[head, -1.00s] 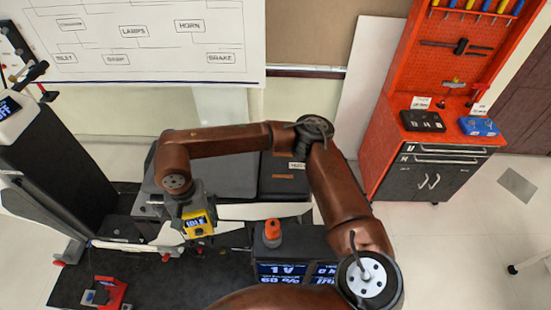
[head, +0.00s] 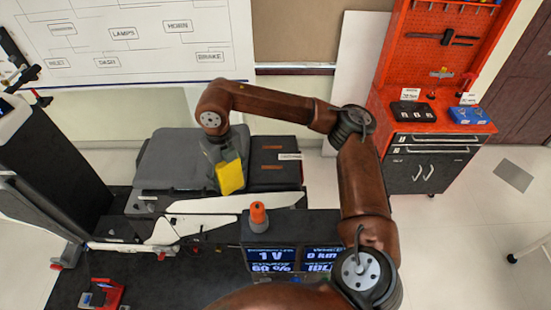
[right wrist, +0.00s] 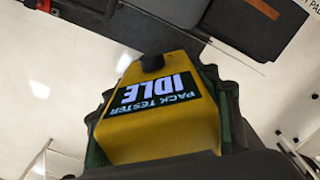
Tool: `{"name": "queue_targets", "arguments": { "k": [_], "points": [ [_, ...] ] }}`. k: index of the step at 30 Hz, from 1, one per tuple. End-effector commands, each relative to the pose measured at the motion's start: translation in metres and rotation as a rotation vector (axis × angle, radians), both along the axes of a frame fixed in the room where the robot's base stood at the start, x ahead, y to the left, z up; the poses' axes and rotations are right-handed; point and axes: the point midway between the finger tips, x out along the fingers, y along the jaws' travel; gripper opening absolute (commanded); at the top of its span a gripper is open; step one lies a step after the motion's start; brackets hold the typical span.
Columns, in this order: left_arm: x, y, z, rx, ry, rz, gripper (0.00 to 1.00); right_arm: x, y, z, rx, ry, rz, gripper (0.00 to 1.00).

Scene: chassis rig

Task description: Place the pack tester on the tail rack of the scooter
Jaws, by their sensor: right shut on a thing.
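The yellow pack tester (head: 230,178) is held by my right gripper (head: 222,163) above the scooter, near the back end of the grey seat (head: 175,160). In the right wrist view the pack tester (right wrist: 160,115) shows its screen reading IDLE, and the gripper fingers (right wrist: 165,110) close on both its sides. The dark tail rack (head: 280,172) is just right of the pack tester in the head view. It looks flat and bare apart from small orange marks and a white label. My left gripper is not in view.
A display box (head: 290,258) with an orange knob (head: 258,216) stands in front of the tail. A red clamp-like item (head: 105,294) lies on the dark platform at lower left. A red tool cabinet (head: 437,122) stands at the right, with clear floor before it.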

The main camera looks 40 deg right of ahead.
Motion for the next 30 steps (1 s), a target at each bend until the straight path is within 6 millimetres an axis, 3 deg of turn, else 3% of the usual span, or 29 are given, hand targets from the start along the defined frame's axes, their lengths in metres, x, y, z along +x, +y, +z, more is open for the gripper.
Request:
{"name": "queue_targets", "arguments": {
  "k": [7, 18, 24, 30],
  "points": [
    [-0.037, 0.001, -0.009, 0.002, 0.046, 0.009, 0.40, 0.002, -0.039, 0.008, -0.002, 0.007, -0.679, 0.24],
    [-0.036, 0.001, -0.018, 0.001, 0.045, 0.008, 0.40, -0.005, -0.093, 0.024, -0.006, 0.008, -1.678, 0.24],
    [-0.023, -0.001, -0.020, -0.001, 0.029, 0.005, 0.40, -0.009, -0.113, 0.031, -0.006, 0.007, -2.077, 0.24],
    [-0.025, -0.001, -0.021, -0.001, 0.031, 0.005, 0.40, -0.010, -0.123, 0.033, -0.004, 0.006, -2.251, 0.24]
  ]
}}
